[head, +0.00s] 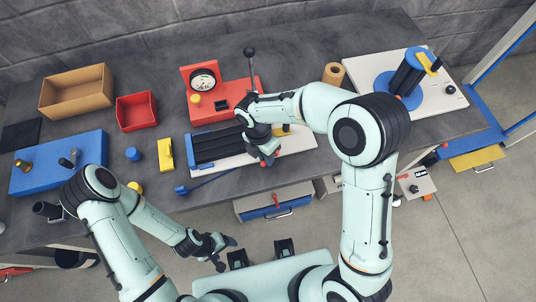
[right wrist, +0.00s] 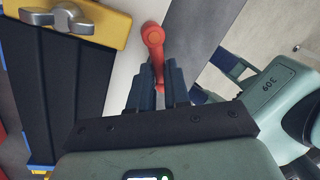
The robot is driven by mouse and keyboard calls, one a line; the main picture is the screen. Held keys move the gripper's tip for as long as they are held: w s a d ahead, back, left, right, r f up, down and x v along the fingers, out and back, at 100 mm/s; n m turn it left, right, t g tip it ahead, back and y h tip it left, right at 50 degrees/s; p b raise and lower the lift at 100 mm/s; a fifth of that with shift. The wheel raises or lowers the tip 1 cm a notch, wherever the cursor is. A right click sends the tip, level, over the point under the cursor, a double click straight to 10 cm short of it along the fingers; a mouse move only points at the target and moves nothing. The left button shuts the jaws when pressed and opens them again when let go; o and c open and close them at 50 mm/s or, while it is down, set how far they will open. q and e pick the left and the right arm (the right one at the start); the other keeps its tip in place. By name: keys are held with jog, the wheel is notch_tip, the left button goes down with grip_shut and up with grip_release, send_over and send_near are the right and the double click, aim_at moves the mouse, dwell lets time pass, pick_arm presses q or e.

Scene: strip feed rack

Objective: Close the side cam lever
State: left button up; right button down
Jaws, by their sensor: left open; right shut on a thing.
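The side cam lever (right wrist: 153,38) is orange-red, with a round hub at the top and a thin arm running down between my fingers in the right wrist view. My right gripper (right wrist: 158,88) is shut on this lever arm. In the head view my right gripper (head: 266,160) is at the right end of the strip feed rack (head: 215,147), a dark ribbed unit on a white base, and the lever is mostly hidden there. My left gripper (head: 222,243) is open and empty, low in front of the bench. A yellow block (right wrist: 112,22) with a metal knob sits left of the lever.
A red gauge unit (head: 219,97) stands behind the rack. A yellow block (head: 165,153), blue knob (head: 133,154) and blue fixture (head: 62,165) are to the left. A red bin (head: 136,112) and cardboard box (head: 76,92) stand at the back left. A white-based reel unit (head: 448,98) is right.

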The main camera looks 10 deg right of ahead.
jog(key=m, duration=0.1)
jog(key=w+m, duration=0.1)
jog(key=m, duration=0.1)
jog(key=shift+w+a+r+m+y+p, duration=0.1)
jog(key=shift+w+a+m+y+p, duration=0.1)
jog(key=shift+m+y+p, duration=0.15)
pick_arm(q)
jog(key=shift+w+r, duration=0.6)
jog(key=shift+r, duration=0.3)
pick_arm(e)
jog(key=shift+w+m+y, duration=0.15)
jog(key=shift+w+m, duration=0.1)
jog(key=shift+m, duration=0.55)
jog(key=shift+w+m+y, duration=0.1)
jog(key=shift+w+m, duration=0.15)
jog(key=shift+m, duration=0.5)
jog(key=c, duration=1.1)
grip_release()
pick_arm(q)
jog(key=shift+s, duration=0.1)
pick_arm(e)
jog(key=shift+s, duration=0.1)
